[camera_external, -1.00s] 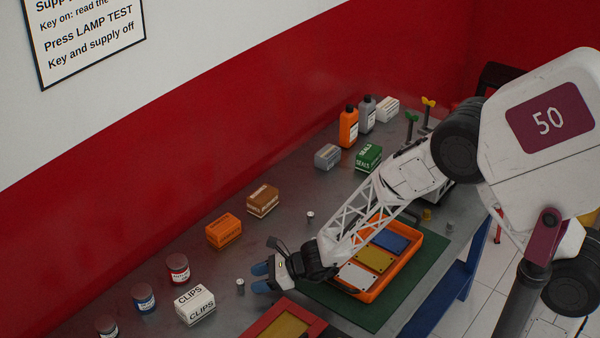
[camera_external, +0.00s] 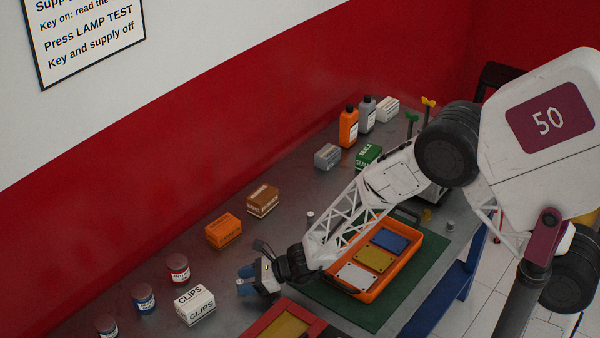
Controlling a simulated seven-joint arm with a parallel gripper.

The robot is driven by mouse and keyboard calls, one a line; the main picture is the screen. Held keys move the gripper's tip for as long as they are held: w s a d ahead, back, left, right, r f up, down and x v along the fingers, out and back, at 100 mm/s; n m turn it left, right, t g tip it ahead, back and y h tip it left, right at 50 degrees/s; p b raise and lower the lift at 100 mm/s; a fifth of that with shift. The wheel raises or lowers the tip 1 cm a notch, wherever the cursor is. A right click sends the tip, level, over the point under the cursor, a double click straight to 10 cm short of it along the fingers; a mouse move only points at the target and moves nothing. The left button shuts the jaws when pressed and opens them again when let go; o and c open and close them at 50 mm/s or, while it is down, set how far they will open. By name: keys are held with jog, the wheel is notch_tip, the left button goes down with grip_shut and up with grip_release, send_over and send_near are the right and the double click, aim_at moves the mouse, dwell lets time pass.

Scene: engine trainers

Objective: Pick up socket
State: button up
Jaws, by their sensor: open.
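Small metal cylinders that look like sockets stand on the grey bench. The small cylinder that stood there earlier is now hidden at the fingers. I cannot tell whether it is between them or touching them.
The CLIPS box (camera_external: 195,305) stands close left of my fingers. A red-framed tray (camera_external: 310,325) lies in front. An orange tray (camera_external: 412,266) with coloured plates sits on a green mat (camera_external: 400,300) under my arm. Cans, cartons and bottles line the wall side.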

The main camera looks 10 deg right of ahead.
aim_at(237, 289)
jog(key=shift+x, duration=1.65)
jog(key=shift+c, duration=0.2)
grip_shut()
